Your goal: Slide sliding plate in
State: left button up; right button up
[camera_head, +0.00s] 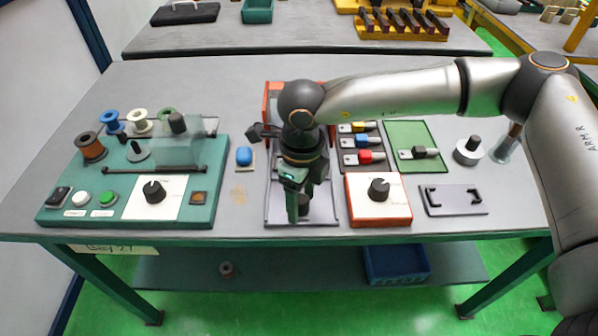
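The sliding plate (326,207) is a flat light-grey plate that sticks out toward the table's front edge from an orange-framed fixture (272,101). A dark round knob (304,205) shows near its front end. My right gripper (297,214) points down over the plate, with its green-grey fingers at the knob. I cannot tell whether the fingers touch or grip the knob. The hand and wrist hide the middle of the plate and much of the fixture. My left gripper is not in view.
A green winding panel (120,208) with spools, buttons and a dial stands at left. A blue knob (244,156) is left of the plate. An orange dial box (378,212), colored connectors and a grey handled plate (453,200) are at right. A blue bin (395,264) sits on the lower shelf.

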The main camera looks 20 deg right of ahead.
jog(key=c, duration=0.9)
jog(key=shift+o, duration=0.2)
jog(key=shift+w+d+b, duration=0.15)
jog(key=shift+w+d, duration=0.05)
jog(key=shift+w, duration=0.4)
jog(key=shift+w+d+b, duration=0.15)
jog(key=shift+w, duration=0.45)
jog(key=shift+w+d+b, duration=0.2)
jog(key=shift+w+d, duration=0.15)
jog(key=shift+w, duration=0.85)
jog(key=shift+w+d+b, duration=0.2)
jog(key=shift+w+d, duration=0.1)
jog(key=shift+w, duration=0.9)
jog(key=shift+w+d+b, duration=0.2)
jog(key=shift+w+d, duration=0.15)
jog(key=shift+w, duration=0.85)
jog(key=o, duration=1)
jog(key=shift+c, duration=0.2)
jog(key=shift+r, duration=0.1)
jog(key=shift+r+p, duration=2)
jog(key=shift+r, duration=0.95)
jog(key=shift+f, duration=0.1)
